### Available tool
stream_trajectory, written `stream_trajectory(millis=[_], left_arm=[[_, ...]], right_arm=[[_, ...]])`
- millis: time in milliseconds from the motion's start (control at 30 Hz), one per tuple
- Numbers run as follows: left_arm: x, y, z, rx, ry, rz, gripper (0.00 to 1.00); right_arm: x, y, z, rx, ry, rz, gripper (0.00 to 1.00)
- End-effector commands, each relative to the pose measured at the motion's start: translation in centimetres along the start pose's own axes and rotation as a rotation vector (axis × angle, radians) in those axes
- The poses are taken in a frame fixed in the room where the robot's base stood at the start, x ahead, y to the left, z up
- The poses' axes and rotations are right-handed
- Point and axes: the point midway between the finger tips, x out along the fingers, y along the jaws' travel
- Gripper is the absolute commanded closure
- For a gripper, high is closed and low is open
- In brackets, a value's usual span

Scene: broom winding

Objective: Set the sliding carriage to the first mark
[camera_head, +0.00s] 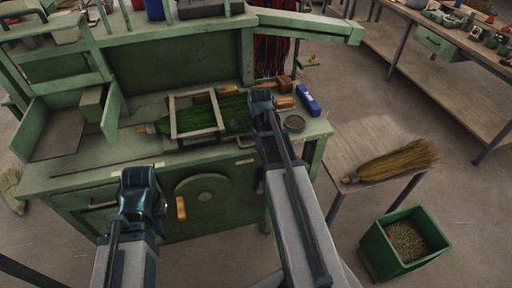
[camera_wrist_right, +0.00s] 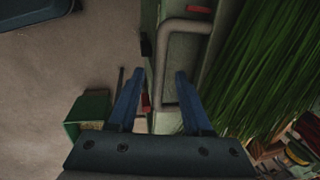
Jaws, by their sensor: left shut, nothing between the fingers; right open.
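A pale rectangular frame (camera_head: 173,119), which looks like the sliding carriage, sits on the green bench around green broom bristles (camera_head: 196,116). My right gripper (camera_head: 261,97) is over the bench, just right of the frame. In the right wrist view its two blue fingers (camera_wrist_right: 158,90) are apart, with a bent grey bar (camera_wrist_right: 164,62) ahead of them and green bristles (camera_wrist_right: 270,65) to the right. I cannot tell whether the fingers touch the bar. My left gripper (camera_head: 138,180) is shut and empty in front of the bench. No mark is clearly readable.
The green bench (camera_head: 60,180) has a wheel with an orange handle (camera_head: 181,208) on its front. A finished broom (camera_head: 395,162) lies on a side table above a green bin (camera_head: 405,240).

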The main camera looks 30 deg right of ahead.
Motion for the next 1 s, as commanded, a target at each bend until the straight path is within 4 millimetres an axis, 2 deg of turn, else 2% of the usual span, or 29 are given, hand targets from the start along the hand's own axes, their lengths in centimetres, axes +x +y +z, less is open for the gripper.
stream_trajectory(millis=[67,333,600,1000], left_arm=[[0.55,0.05,-0.03,0.000,0.000,0.000,1.00],[0.44,0.04,-0.02,0.000,0.000,0.000,1.00],[0.44,0.04,-0.03,0.000,0.000,0.000,1.00],[0.45,0.04,-0.02,0.000,0.000,0.000,1.00]], right_arm=[[0.56,0.01,0.01,0.000,0.000,0.000,0.50],[0.45,-0.01,0.01,0.000,0.000,0.000,0.50],[0.45,0.00,0.01,0.000,0.000,0.000,0.99],[0.46,-0.01,0.00,0.000,0.000,0.000,1.00]])
